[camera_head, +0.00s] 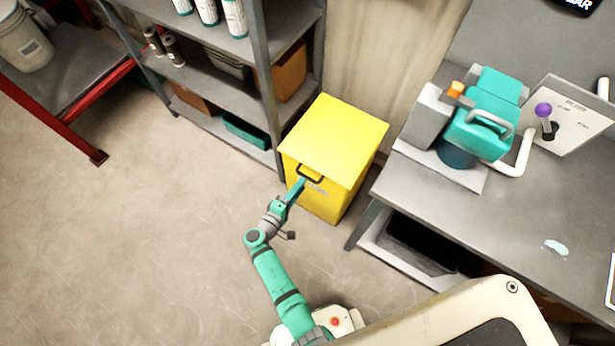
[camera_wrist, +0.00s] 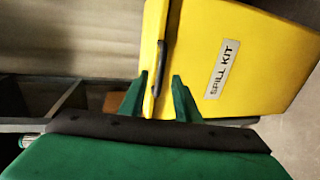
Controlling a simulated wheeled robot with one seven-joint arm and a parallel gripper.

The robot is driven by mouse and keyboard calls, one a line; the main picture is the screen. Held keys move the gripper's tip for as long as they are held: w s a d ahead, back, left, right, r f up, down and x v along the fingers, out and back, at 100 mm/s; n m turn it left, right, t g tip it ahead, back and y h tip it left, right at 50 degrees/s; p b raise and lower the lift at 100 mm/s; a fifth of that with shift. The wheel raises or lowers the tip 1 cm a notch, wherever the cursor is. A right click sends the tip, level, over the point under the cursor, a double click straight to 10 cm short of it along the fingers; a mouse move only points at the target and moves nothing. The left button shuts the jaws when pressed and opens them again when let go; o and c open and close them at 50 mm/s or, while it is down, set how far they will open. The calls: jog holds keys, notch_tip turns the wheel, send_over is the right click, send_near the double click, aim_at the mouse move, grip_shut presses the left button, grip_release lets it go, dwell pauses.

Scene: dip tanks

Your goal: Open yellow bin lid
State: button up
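The yellow bin (camera_head: 322,202) stands on the floor between the shelf and the workbench. Its flat yellow lid (camera_head: 338,137) is shut. A dark bar handle (camera_head: 311,174) is at the lid's front edge. The bin's front carries a "SPILL KIT" label (camera_wrist: 221,68) in the wrist view. My gripper (camera_head: 301,183) is at the handle, in front of the bin. In the wrist view its two green fingers (camera_wrist: 160,77) are apart, with the handle (camera_wrist: 160,65) showing between their tips. I cannot tell whether either finger touches the handle.
A grey shelf unit (camera_head: 265,60) with bottles and boxes stands close at the bin's left. A grey workbench (camera_head: 480,230) with teal equipment (camera_head: 483,120) stands at its right. A wall is behind the bin. The floor (camera_head: 130,230) at front left is clear.

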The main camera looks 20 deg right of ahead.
aim_at(307, 177)
jog(key=shift+x, duration=3.1)
jog(key=shift+f, duration=0.1)
grip_shut()
